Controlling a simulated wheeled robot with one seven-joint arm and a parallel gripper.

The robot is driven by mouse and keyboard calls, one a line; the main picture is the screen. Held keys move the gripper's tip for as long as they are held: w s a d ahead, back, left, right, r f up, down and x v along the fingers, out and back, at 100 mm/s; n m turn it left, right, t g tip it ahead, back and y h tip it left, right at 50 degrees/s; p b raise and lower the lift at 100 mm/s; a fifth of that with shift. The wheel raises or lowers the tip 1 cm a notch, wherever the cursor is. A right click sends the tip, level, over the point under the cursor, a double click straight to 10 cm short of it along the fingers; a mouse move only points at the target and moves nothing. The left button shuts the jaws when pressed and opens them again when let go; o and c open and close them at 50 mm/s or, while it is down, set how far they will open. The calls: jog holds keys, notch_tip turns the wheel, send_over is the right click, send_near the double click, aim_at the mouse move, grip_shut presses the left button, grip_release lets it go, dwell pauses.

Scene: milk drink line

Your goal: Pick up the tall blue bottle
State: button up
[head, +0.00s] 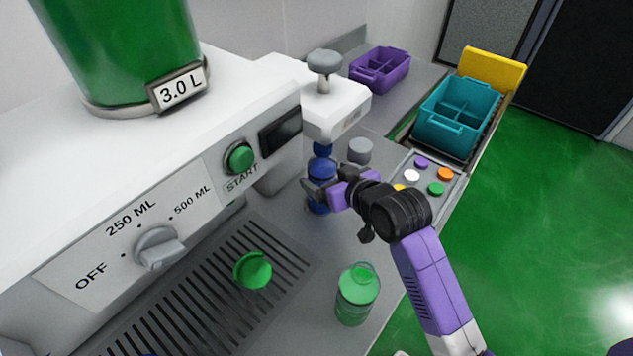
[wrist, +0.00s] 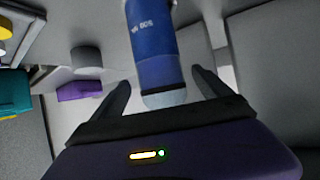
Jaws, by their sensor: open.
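The tall blue bottle (head: 321,171) stands upright under the white capping head in the head view, partly hidden by my gripper. In the wrist view the blue bottle (wrist: 153,45) shows large, with pale lettering on its side and a whitish end towards my gripper. My gripper (head: 314,193) is beside the bottle in the head view. In the wrist view my gripper (wrist: 163,85) is open, with one finger on each side of the bottle and visible gaps between. I cannot tell how deep the bottle sits between the fingers.
A green bottle (head: 357,296) stands at the counter's front. A green cap (head: 253,270) is on the slotted drip grate. The white capping head (head: 335,105) is above the bottle. A grey cylinder (head: 360,150), coloured caps, a teal crate (head: 447,143) and a purple crate (head: 392,76) are beyond.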

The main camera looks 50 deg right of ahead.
jog(key=p+x, duration=0.1)
jog(key=x, duration=0.4)
jog(key=shift+w, duration=0.4)
jog(key=shift+r, duration=0.1)
grip_shut()
